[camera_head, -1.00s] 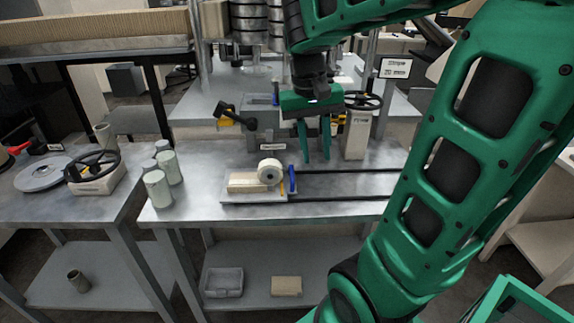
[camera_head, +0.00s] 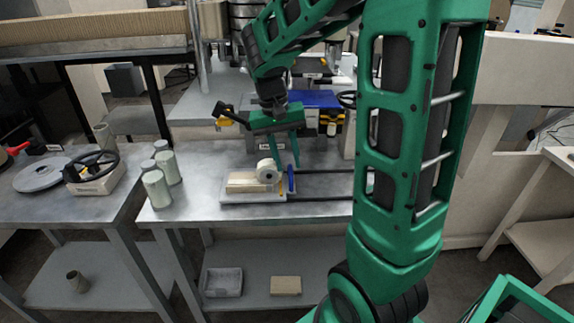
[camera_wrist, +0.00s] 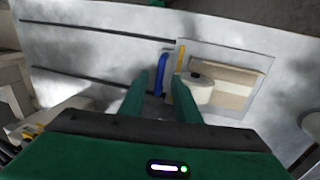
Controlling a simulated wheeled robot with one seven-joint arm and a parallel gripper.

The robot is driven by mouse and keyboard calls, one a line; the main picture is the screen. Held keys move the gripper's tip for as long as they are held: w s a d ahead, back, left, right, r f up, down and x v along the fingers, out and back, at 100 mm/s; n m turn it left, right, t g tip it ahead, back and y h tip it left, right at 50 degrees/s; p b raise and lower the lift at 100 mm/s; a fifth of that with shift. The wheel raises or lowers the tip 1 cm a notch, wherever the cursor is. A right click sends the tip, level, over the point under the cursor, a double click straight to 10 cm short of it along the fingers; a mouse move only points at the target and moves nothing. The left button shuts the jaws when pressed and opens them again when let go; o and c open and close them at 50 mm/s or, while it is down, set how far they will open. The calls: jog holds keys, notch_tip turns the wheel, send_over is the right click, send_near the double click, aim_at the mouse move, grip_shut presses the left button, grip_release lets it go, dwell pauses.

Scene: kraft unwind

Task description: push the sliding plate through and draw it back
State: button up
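The light grey sliding plate (camera_head: 224,195) lies at the left end of two dark rails on the metal table. It carries a pale wooden block (camera_head: 248,182) and a white roll (camera_head: 267,171). An upright blue handle (camera_head: 291,180) stands at its right edge. My gripper (camera_head: 284,162) is open, its fingers pointing down over the roll and handle. In the wrist view the blue handle (camera_wrist: 161,72) shows between the two open fingers (camera_wrist: 160,80), and one finger partly covers the roll (camera_wrist: 197,90). I cannot tell that either finger touches the handle.
The rails (camera_head: 325,198) run clear to the right until my arm hides them. Several pale green cylinders (camera_head: 158,188) stand left of the plate. A blue-topped unit (camera_head: 312,99) and a yellow-and-black clamp (camera_head: 230,117) are behind. A handwheel (camera_head: 92,167) is on the left table.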

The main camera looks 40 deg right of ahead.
jog(key=shift+s+d+f, duration=0.1)
jog(key=shift+d+f, duration=0.05)
jog(key=shift+f, duration=0.85)
grip_shut()
